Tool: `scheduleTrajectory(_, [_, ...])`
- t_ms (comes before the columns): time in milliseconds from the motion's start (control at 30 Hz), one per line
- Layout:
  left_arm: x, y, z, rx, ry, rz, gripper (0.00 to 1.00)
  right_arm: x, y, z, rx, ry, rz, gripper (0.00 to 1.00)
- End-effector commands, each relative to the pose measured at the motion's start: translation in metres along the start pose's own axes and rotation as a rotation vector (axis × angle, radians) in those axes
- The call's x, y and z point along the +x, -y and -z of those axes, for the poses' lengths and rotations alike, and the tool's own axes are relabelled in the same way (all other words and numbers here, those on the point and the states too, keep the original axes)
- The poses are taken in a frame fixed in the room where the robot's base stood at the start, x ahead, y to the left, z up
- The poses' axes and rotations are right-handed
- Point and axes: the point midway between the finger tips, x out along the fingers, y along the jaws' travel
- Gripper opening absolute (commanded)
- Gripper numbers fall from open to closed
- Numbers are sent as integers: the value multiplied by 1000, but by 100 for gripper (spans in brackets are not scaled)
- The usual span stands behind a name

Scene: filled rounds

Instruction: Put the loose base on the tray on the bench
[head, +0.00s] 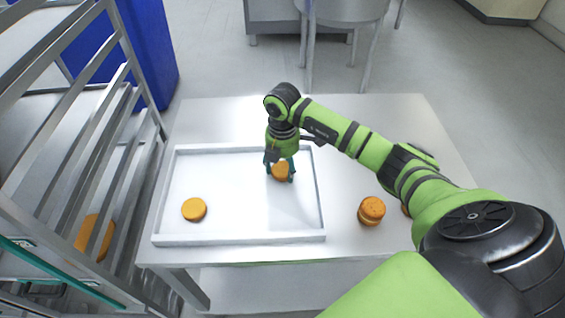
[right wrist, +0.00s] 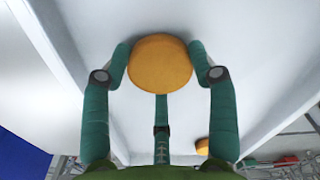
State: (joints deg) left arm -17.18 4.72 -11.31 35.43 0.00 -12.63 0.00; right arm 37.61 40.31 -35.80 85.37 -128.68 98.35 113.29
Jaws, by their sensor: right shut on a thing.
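My right gripper (head: 280,175) is over the right half of the white tray (head: 240,237) on the bench. It is shut on a round orange base (head: 281,170), which sits between the fingers in the right wrist view (right wrist: 160,62). The held base is at or just above the tray floor; I cannot tell whether it touches. Another orange round (head: 194,209) lies flat in the left part of the tray, apart from the gripper. It also shows in the right wrist view (right wrist: 202,146). My left gripper does not show.
A stacked orange round (head: 371,211) stands on the bench (head: 345,240) right of the tray. Another orange piece (head: 405,210) is mostly hidden by my right arm. A metal rack (head: 125,190) stands at the left, with a large orange shape (head: 95,236) behind its bars.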

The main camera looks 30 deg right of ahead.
Motion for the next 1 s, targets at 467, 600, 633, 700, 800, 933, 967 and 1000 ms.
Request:
scheduleTrajectory(467, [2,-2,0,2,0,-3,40,4,0,-1,0,1,0,83])
scheduleTrajectory(600, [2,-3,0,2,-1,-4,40,4,0,-1,0,1,0,83])
scheduleTrajectory(633, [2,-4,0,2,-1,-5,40,4,0,-1,0,1,0,83])
scheduleTrajectory(700, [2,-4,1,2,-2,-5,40,4,0,-1,0,1,0,83])
scheduleTrajectory(800, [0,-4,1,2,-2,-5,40,1,0,-1,0,1,-1,83])
scheduleTrajectory(933, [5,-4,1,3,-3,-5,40,-10,-1,-1,0,2,-4,83])
scheduleTrajectory(967, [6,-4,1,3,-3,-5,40,-15,-1,-1,0,2,-5,83])
scheduleTrajectory(1000, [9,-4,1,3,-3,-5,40,-22,-1,-1,-1,2,-6,83])
